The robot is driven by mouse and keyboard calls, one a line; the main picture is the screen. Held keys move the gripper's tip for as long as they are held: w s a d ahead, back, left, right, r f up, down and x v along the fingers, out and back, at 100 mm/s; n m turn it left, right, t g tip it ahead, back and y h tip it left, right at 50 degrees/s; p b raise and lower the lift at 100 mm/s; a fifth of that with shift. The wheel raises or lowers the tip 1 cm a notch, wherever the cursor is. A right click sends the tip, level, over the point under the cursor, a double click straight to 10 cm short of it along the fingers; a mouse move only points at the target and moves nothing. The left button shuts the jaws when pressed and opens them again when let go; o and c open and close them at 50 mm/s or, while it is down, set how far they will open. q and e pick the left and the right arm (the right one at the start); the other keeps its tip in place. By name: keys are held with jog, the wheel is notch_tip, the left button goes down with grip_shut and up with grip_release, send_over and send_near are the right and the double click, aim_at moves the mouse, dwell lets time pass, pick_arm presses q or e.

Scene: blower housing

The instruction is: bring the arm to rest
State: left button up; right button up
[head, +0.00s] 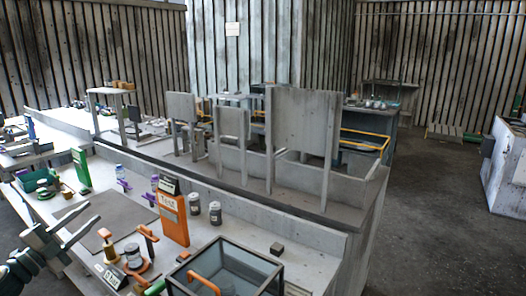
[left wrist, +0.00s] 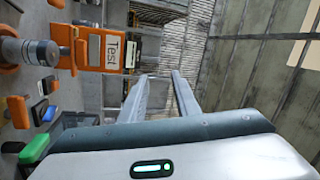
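My left gripper (head: 82,222) is at the lower left of the head view, above the near left part of the workbench (head: 229,236). Its two fingers are apart with nothing between them. The left wrist view shows the same parted fingers (left wrist: 163,92), pointing away over the bench, with empty space between them. My right gripper is not in either view.
An orange "Test" stand (head: 173,219) is on the bench, also in the left wrist view (left wrist: 104,52). Grey jars (head: 215,213), a glass-sided box (head: 225,268) and a green tray (head: 35,180) are nearby. Open floor (head: 440,220) lies at right.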

pick_arm(q)
jog(key=w+a+f+n+y, duration=0.2)
jog(key=a+f+n+y, duration=0.3)
jog(key=a+n+y, duration=0.65)
jog(key=s+d+f+n+g, duration=0.1)
jog(key=s+d+f+g, duration=0.2)
jog(key=f, duration=1.1)
jog(key=s+d+f+n+g+h, duration=0.15)
jog(key=s+d+f, duration=0.3)
jog(key=f, duration=0.85)
jog(key=s+d+f+g, duration=0.25)
jog(key=s+f, duration=0.25)
jog(key=f, duration=0.9)
jog(key=s+d+f+g, duration=0.2)
jog(key=s+d+f, duration=0.6)
jog(key=f, duration=0.4)
jog(key=s+d+f+g+h, duration=0.1)
jog(key=s+d+f+g, duration=0.1)
jog(key=s+d+f, duration=0.4)
jog(key=s+d+f+n+g+h, duration=0.1)
jog(key=s+d+f, duration=0.5)
jog(key=s+d, duration=0.5)
jog(key=s+d+f+n+g+h, duration=0.1)
jog(key=s+d+f, duration=0.6)
jog(key=s, duration=0.8)
jog(key=shift+s+d+g, duration=0.4)
jog(key=shift+d+g, duration=0.4)
jog(key=shift+d, duration=0.25)
